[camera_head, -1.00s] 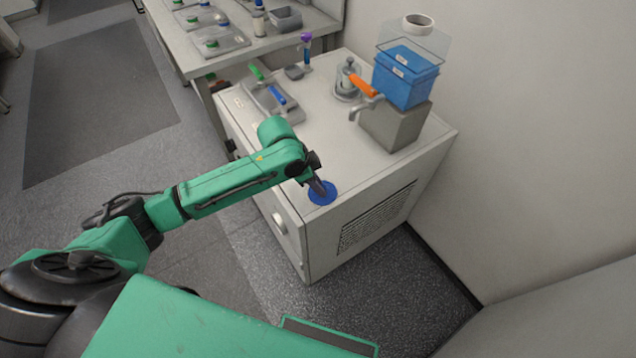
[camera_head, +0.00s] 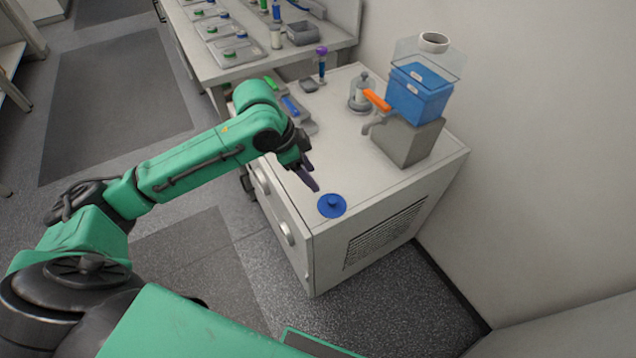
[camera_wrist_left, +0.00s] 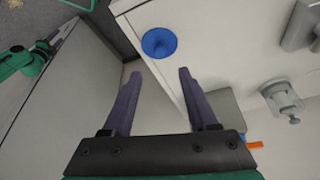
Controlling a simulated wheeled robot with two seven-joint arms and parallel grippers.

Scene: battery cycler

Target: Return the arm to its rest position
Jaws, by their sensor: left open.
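My left arm (camera_head: 200,158) is green and reaches in from the left over the front edge of the white cabinet. My left gripper (camera_head: 314,187) is above the cabinet top, just left of a round blue disc with a knob (camera_head: 332,205). In the left wrist view the gripper's two dark purple fingers (camera_wrist_left: 160,75) are spread apart with nothing between them. The blue disc (camera_wrist_left: 159,43) lies beyond the fingertips there, apart from them. My right gripper is not clearly seen in the head view.
The white cabinet (camera_head: 390,198) carries a grey block with a tap (camera_head: 408,142), a blue container (camera_head: 418,97), a small clear vessel (camera_head: 362,92) and a tray with blue and green tools. A bench (camera_head: 245,65) with several trays stands behind. Floor on the left is open.

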